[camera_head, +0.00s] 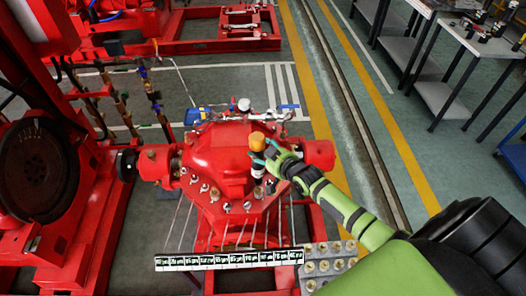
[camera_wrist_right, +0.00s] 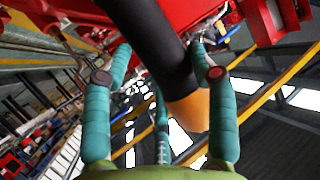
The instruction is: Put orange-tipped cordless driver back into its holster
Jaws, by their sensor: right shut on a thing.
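The driver has a black body and an orange tip (camera_head: 257,142). In the head view it stands roughly upright in front of the red pump casing (camera_head: 222,150), orange end up. My right gripper (camera_head: 262,160), green with teal fingers, is shut on it from the right. In the right wrist view the teal fingers (camera_wrist_right: 160,78) are around the black body (camera_wrist_right: 153,42), and the orange end (camera_wrist_right: 190,110) points toward the palm side. I cannot make out the holster, nor whether the driver's lower end touches anything. My left gripper is not in view.
A black-and-white labelled strip (camera_head: 228,261) with several thin rods above it lies in front of the casing. A metal block with round fittings (camera_head: 330,265) is to its right. Red pipework and a large dark disc (camera_head: 40,168) fill the left. A grey workbench (camera_head: 465,40) stands back right.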

